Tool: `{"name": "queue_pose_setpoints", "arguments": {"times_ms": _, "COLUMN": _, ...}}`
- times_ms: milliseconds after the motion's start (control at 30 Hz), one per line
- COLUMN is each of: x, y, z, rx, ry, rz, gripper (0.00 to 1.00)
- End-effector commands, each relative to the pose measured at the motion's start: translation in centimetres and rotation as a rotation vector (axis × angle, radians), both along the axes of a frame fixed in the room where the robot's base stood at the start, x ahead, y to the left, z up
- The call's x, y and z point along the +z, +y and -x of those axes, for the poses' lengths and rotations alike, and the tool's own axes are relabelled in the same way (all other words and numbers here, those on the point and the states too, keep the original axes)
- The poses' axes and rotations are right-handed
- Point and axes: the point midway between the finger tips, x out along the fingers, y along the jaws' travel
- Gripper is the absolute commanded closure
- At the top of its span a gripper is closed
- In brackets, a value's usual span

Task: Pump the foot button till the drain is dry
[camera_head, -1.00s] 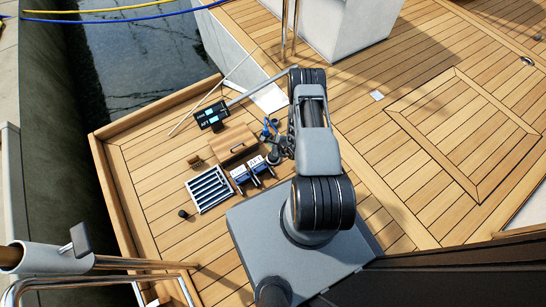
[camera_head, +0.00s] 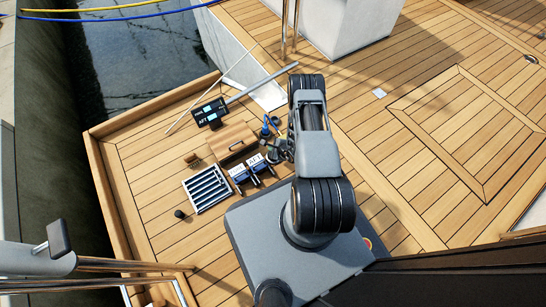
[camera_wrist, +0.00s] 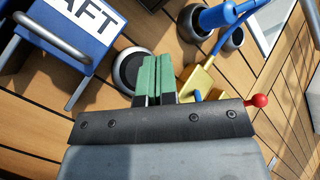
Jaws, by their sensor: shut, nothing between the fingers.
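My gripper (camera_wrist: 157,62) is shut, its two green fingertips pressed together with nothing between them. In the wrist view its tips overlap the right edge of a dark round button (camera_wrist: 126,72) with a pale ring, set in the deck. I cannot tell whether they touch it. A blue box (camera_wrist: 68,48) marked AFT, with a metal handle, stands left of the button; it also shows in the head view (camera_head: 256,166). In the head view my arm mostly hides the gripper. A display (camera_head: 210,112) with two lit readouts lies beyond a wooden box; its text is too small to read.
A slatted metal grate (camera_head: 206,188) lies left of the blue boxes. The wooden box (camera_head: 231,141) stands behind them. A yellow part (camera_wrist: 202,82) and a blue hose fitting (camera_wrist: 218,16) are close right of my gripper. A raised wooden edge (camera_head: 108,190) bounds the deck at left.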

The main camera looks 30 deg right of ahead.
Motion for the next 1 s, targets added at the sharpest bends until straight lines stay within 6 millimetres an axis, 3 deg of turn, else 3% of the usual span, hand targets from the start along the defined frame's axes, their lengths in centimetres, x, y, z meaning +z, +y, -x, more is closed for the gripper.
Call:
{"name": "queue_pose_setpoints", "arguments": {"times_ms": 33, "x": -1.3, "y": 0.0, "z": 0.0, "rx": 0.001, "ry": 0.001, "rz": 0.000, "gripper": 1.00}}
{"name": "queue_pose_setpoints", "arguments": {"times_ms": 300, "x": -3.3, "y": 0.0, "z": 0.0, "rx": 0.001, "ry": 0.001, "rz": 0.000, "gripper": 1.00}}
{"name": "queue_pose_setpoints", "arguments": {"times_ms": 1000, "x": -3.4, "y": 0.0, "z": 0.0, "rx": 0.000, "ry": 0.000, "rz": 0.000, "gripper": 1.00}}
